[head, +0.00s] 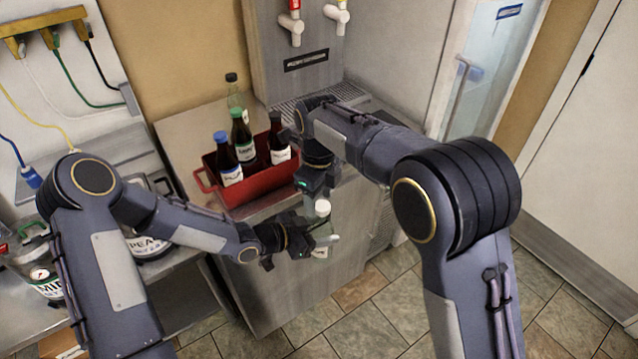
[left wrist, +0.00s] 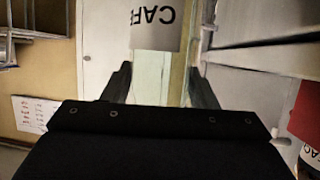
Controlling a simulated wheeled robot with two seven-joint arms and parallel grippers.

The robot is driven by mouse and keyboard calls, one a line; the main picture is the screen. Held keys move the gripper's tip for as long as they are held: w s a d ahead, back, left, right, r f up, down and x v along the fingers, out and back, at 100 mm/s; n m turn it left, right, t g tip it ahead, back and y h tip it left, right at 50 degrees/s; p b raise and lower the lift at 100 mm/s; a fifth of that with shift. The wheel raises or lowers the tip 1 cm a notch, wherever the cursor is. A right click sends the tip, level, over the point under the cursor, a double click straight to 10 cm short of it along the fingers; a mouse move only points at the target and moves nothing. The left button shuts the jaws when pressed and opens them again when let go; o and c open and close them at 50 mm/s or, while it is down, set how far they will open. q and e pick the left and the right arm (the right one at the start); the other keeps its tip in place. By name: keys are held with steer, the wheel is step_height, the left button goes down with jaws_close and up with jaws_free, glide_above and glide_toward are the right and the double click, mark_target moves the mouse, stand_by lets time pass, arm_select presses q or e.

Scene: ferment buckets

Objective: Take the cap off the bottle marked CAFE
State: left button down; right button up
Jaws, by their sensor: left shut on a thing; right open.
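The CAFE bottle (head: 322,228) is held off the counter, in front of its front face. Its white cap (head: 322,207) is on its top. In the left wrist view the white label of the CAFE bottle (left wrist: 155,28) reads upside down between the fingers. My left gripper (head: 316,240) is shut on this bottle; it also shows in the left wrist view (left wrist: 158,85). My right gripper (head: 320,191) is open just above the white cap. I cannot tell whether its fingers touch the cap.
A red crate (head: 262,188) with several dark capped bottles stands on the counter (head: 180,130). A clear bottle (head: 234,98) with a dark cap stands behind it. Taps (head: 291,28) are on the grey unit at the back. Labelled jars (head: 152,243) stand at left.

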steer(key=shift+f, duration=0.4)
steer(key=shift+c, duration=0.4)
